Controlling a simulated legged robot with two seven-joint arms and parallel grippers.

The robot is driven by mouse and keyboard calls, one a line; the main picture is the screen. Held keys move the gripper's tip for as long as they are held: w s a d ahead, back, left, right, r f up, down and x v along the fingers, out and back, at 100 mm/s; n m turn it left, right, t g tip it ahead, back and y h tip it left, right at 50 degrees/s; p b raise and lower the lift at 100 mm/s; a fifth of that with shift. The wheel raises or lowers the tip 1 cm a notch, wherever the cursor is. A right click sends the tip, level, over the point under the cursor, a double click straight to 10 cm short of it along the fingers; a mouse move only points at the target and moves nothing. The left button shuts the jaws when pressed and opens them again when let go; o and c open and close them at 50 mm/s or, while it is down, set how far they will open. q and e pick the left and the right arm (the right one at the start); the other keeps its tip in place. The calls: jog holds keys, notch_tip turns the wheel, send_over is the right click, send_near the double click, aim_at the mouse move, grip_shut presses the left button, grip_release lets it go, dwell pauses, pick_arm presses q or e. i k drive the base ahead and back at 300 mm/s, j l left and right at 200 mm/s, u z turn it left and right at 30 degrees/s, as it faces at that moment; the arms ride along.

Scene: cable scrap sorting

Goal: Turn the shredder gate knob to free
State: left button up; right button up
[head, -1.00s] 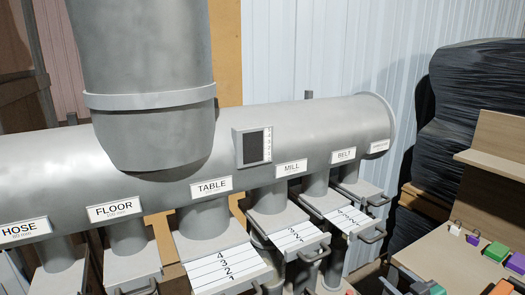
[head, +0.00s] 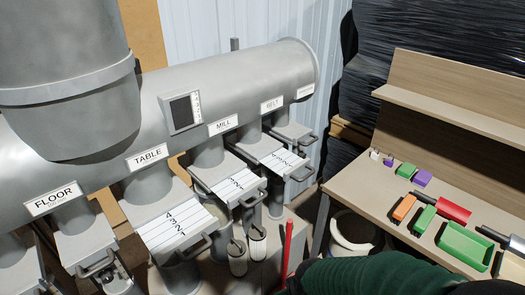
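A grey duct has a row of gates under it in the head view. Their labels read FLOOR (head: 53,197), TABLE (head: 148,157), MILL (head: 223,124) and BELT (head: 271,104). The farthest label (head: 305,91) is too small to read, and below it is a grey gate (head: 292,131) with a dark handle (head: 308,136). No label reading shredder can be made out. I cannot make out a gate knob or its setting. Neither of my grippers is in view.
A wooden bench (head: 385,205) on the right holds coloured blocks, a red-handled tool (head: 454,208) and a green tray (head: 465,246). A red rod (head: 287,250) stands near a white bucket (head: 355,230). A dark green rounded shape (head: 385,273) crosses the bottom edge.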

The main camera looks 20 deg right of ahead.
aim_at(301, 154)
jog(key=i+l+z, duration=0.1)
jog(key=l, duration=0.35)
jog(key=i+l+z, duration=0.1)
jog(key=i+l, duration=0.2)
jog(key=i+l+z, duration=0.15)
jog(key=l, duration=0.35)
jog(key=i+l+z, duration=0.1)
jog(key=i+l, duration=0.2)
jog(key=l, duration=0.1)
